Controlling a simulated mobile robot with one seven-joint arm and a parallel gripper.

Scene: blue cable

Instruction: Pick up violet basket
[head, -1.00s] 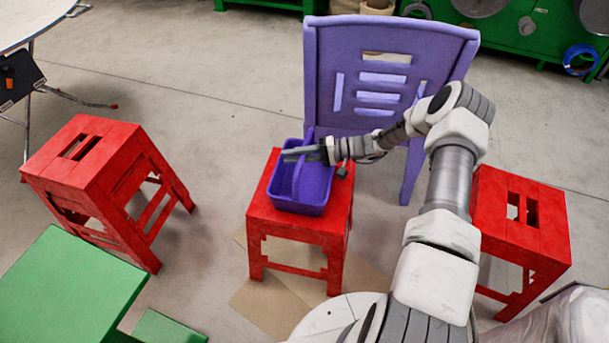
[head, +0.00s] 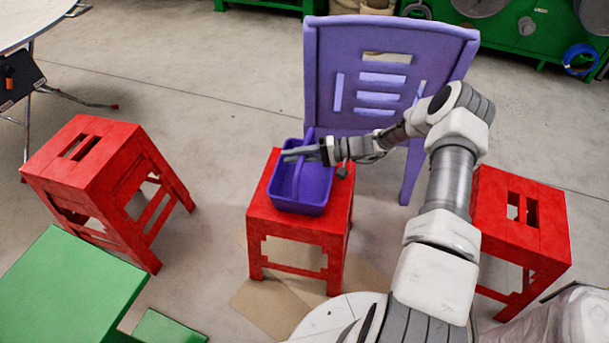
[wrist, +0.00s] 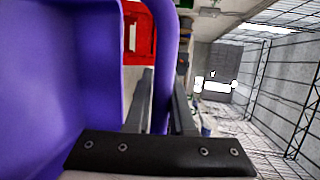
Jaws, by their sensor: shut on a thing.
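The violet basket (head: 312,191) sits on top of the middle red stool (head: 296,228). Its handle rises above the tray. My gripper (head: 302,154) is at the handle's top, level with it, and shut on it. In the wrist view the handle (wrist: 164,70) runs between the two fingers of my gripper (wrist: 162,100), and the basket's violet tray (wrist: 60,70) fills the left side. Part of the basket's far rim is hidden behind my gripper in the head view.
A violet chair (head: 390,70) stands behind the middle stool, close to my arm. Red stools stand at left (head: 100,180) and right (head: 520,225). A green table (head: 70,285) is at the lower left. Bare floor lies between the left and middle stools.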

